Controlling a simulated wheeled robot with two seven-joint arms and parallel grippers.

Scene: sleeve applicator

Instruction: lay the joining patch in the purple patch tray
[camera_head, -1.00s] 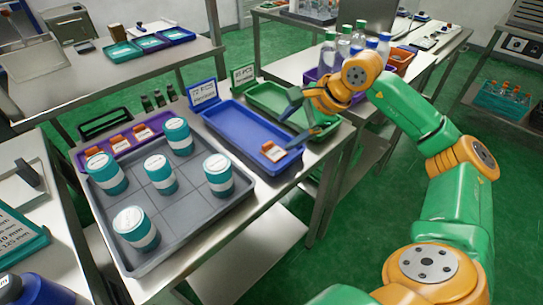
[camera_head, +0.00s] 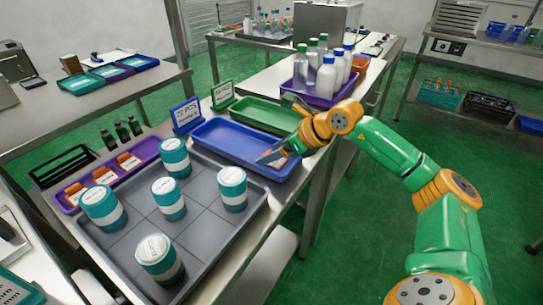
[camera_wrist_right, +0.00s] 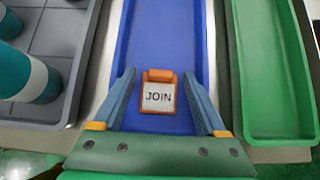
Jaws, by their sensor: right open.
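The joining patch, a white card marked JOIN with an orange tab, lies in the blue tray (camera_head: 240,138) near its front end. The patch shows clearly in the right wrist view (camera_wrist_right: 159,95). My right gripper (camera_head: 274,156) is open low over that end of the tray, and its fingers (camera_wrist_right: 159,76) stand on either side of the patch, with gaps showing. The purple patch tray (camera_head: 146,152) is at the left, behind the grey tray, and holds several orange-tabbed patches (camera_head: 104,175) in a row. My left gripper is not in view.
A grey tray (camera_head: 215,220) with several teal-and-white jars stands in front of the purple tray. A green tray (camera_head: 258,113) lies beside the blue one. Small signs (camera_head: 186,115) stand behind both. Bottles in a purple crate (camera_head: 318,98) stand farther back.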

